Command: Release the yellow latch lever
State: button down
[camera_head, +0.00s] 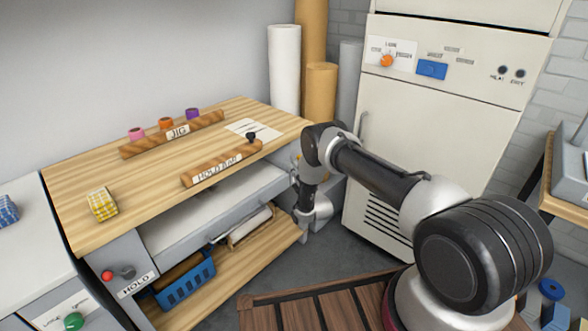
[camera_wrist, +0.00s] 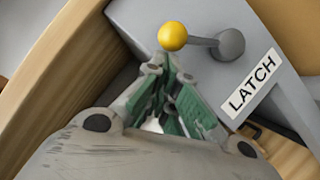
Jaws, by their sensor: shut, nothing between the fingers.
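The yellow latch lever shows in the wrist view as a yellow ball knob (camera_wrist: 173,36) on a short grey arm, which joins a round grey pivot (camera_wrist: 229,44) on a grey panel. A white LATCH label (camera_wrist: 250,88) is beside the pivot. My gripper (camera_wrist: 166,62) is shut and empty, with its fingertips just below the knob in the picture. I cannot tell whether they touch it. In the head view my gripper is at the right end of the wooden bench (camera_head: 80,180), mostly hidden by my arm, and the lever is hard to make out there.
A grey drawer (camera_head: 215,207) is under the bench top, with a blue basket (camera_head: 187,281) on the shelf below. A tall cream cabinet (camera_head: 440,120) stands right of my gripper. A wooden slatted platform (camera_head: 300,313) lies in front.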

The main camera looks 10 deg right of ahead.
jog(key=shift+w+d+r+m, duration=0.1)
jog(key=shift+r+m, duration=0.2)
jog(key=shift+m, duration=0.2)
jog(key=r+m, duration=0.1)
jog(key=w+d+r+m+g+h, duration=0.1)
jog(key=m, duration=0.1)
jog(key=shift+d+r, duration=0.15)
jog(key=shift+r, duration=0.1)
jog(key=d+r+m+g, duration=0.1)
jog(key=w+d+r+m+g, duration=0.1)
jog(key=m, duration=0.1)
jog(key=shift+w, duration=0.15)
jog(key=w+d+m+g, duration=0.2)
jog(key=w+d+m, duration=0.2)
jog(key=d, duration=0.1)
jog(key=shift+d+r+m+y, duration=0.3)
jog(key=shift+r, duration=0.15)
jog(key=shift+d, duration=0.1)
jog(key=v, duration=1.1)
jog(key=shift+s+r, duration=0.25)
jog(key=shift+s, duration=0.1)
